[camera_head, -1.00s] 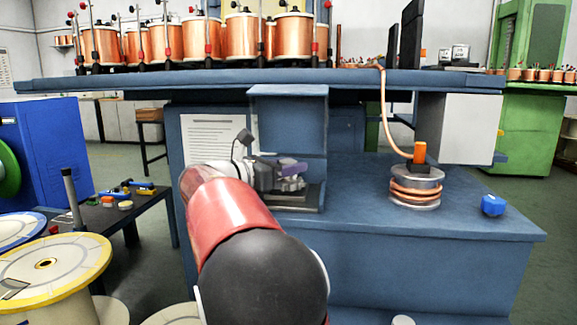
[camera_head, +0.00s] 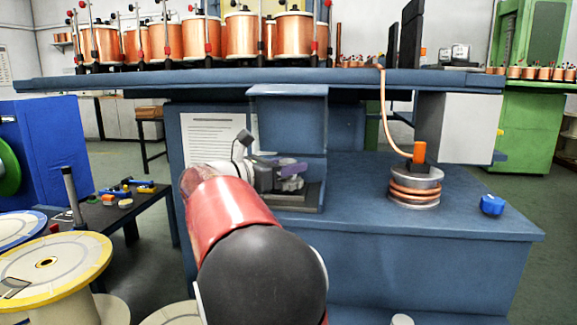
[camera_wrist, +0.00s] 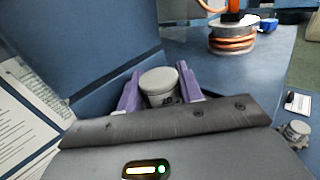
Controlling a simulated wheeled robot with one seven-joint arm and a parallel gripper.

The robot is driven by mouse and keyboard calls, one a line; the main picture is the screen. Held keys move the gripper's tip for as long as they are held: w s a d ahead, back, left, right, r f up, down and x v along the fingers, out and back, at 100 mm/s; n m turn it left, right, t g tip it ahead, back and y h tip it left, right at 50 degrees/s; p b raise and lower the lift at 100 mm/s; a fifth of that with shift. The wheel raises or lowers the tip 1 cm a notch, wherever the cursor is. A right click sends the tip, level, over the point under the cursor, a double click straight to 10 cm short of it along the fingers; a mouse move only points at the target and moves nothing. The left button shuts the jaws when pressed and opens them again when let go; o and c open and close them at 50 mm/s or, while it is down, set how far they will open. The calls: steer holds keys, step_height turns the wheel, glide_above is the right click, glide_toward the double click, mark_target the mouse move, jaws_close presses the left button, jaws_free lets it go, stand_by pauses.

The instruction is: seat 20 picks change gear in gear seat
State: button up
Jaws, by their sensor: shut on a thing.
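The change gear is a grey, round-topped piece (camera_wrist: 158,82) with a small dark mark that looks like 20. My gripper (camera_wrist: 160,88) is shut on it, with one purple finger on each side. In the head view my gripper (camera_head: 285,169) is over a dark, low fixture (camera_head: 293,203) on the blue bench, below a blue overhanging box. The gear itself is hard to make out there. The gear seat cannot be told apart from the fixture, and my arm and gripper hide part of that area. Whether the gear touches anything below is not visible.
A white printed sheet (camera_head: 212,140) is on the blue panel at left. Right of the fixture stands a metal spool with copper rings (camera_head: 414,190), and a blue block (camera_head: 492,205) lies near the bench's right end. The bench top between fixture and spool is clear.

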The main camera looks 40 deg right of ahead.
steer(key=shift+r+p, duration=0.1)
steer(key=shift+p, duration=0.2)
steer(key=shift+f, duration=0.55)
steer(key=shift+r, duration=0.15)
stand_by(0.3)
steer(key=shift+r, duration=0.35)
stand_by(1.4)
steer(key=o, duration=1.2)
steer(key=shift+w, duration=0.1)
